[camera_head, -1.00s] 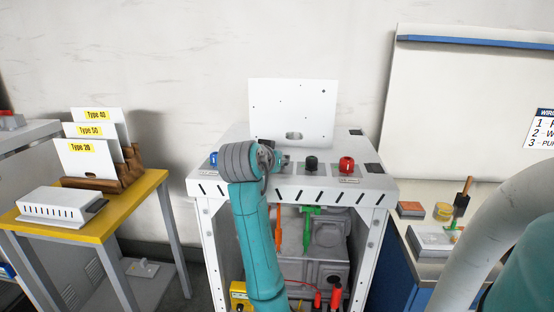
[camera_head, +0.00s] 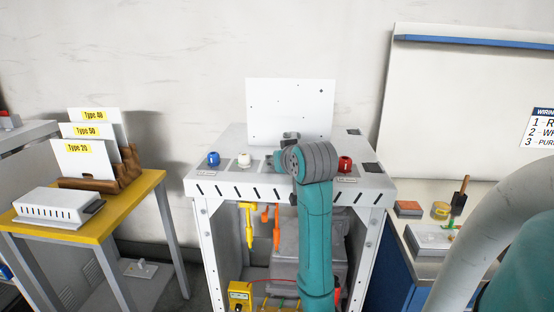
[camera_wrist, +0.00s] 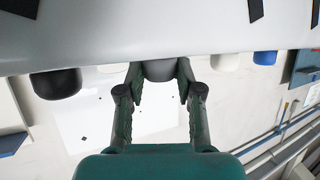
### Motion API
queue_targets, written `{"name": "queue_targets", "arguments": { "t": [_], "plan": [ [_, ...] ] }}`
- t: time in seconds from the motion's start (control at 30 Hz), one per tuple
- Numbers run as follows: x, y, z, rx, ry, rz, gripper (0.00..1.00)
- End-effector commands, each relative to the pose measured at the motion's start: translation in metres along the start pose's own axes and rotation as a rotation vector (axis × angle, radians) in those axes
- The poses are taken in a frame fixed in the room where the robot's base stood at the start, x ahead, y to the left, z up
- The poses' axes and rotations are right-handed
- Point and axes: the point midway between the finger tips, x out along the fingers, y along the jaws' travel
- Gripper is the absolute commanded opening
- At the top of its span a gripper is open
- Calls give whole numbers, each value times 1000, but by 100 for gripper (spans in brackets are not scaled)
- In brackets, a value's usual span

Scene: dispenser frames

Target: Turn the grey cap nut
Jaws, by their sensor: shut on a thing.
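The grey cap nut (camera_wrist: 160,70) shows in the wrist view between the two fingertips of my gripper (camera_wrist: 160,73), one on each side of it. My gripper is shut on this nut, at the edge of the pale surface.
A black cap nut (camera_wrist: 55,83) lies left of my gripper in the wrist view; the white and blue (camera_wrist: 265,57) ones lie right. A red cap nut (camera_head: 345,163) sits right of my arm. An upright white plate (camera_head: 270,105) stands behind. A yellow table (camera_head: 155,182) is at left.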

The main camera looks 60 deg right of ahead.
Motion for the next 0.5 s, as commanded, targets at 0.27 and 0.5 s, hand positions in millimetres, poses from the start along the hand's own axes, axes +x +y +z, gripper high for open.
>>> {"name": "queue_targets", "arguments": {
  "t": [0.27, 0.5],
  "plan": [
    [0, 2, 0, -47, -2, -116, 1],
    [0, 2, 0, -63, -2, -153, 1]
  ]
}}
